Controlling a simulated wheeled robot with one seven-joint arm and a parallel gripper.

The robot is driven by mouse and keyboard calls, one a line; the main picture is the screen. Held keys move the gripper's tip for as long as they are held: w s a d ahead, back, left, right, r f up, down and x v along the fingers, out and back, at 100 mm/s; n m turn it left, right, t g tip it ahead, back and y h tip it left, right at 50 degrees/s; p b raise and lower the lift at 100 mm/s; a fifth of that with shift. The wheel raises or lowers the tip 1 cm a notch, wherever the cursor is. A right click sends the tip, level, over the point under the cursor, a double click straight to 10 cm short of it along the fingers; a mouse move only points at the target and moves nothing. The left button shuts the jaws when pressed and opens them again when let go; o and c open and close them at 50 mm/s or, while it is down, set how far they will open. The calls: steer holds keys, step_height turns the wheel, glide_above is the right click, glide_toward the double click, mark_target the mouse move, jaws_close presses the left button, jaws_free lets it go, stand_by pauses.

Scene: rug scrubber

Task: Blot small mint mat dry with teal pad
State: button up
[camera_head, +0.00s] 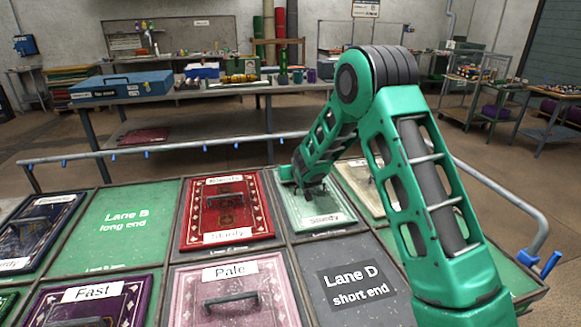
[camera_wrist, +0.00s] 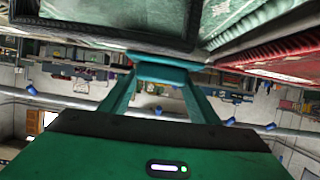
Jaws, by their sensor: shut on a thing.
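The small mint mat (camera_head: 340,213) lies in its tray cell in the back row, between a red mat and a cream mat, with a white label on its front edge. My gripper (camera_head: 308,190) reaches down over its back half and hides part of it. In the wrist view my gripper (camera_wrist: 165,72) is shut on the teal pad (camera_wrist: 165,57), which shows as a teal bar across the fingertips. The mat's pale patterned surface also shows along the top of the wrist view (camera_wrist: 160,10). I cannot tell whether the pad touches the mat.
A red mat (camera_head: 257,219) with a handle lies to the left and a cream mat (camera_head: 358,176) to the right. A pink mat (camera_head: 270,285) with a handle is in front. The Lane D cell (camera_head: 325,265) is empty. A metal rail (camera_head: 205,145) runs behind.

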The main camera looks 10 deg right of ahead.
steer(key=shift+s+f, duration=0.1)
steer(key=shift+f, duration=0.35)
stand_by(2.2)
steer(key=shift+r, duration=0.1)
steer(key=shift+r, duration=2.35)
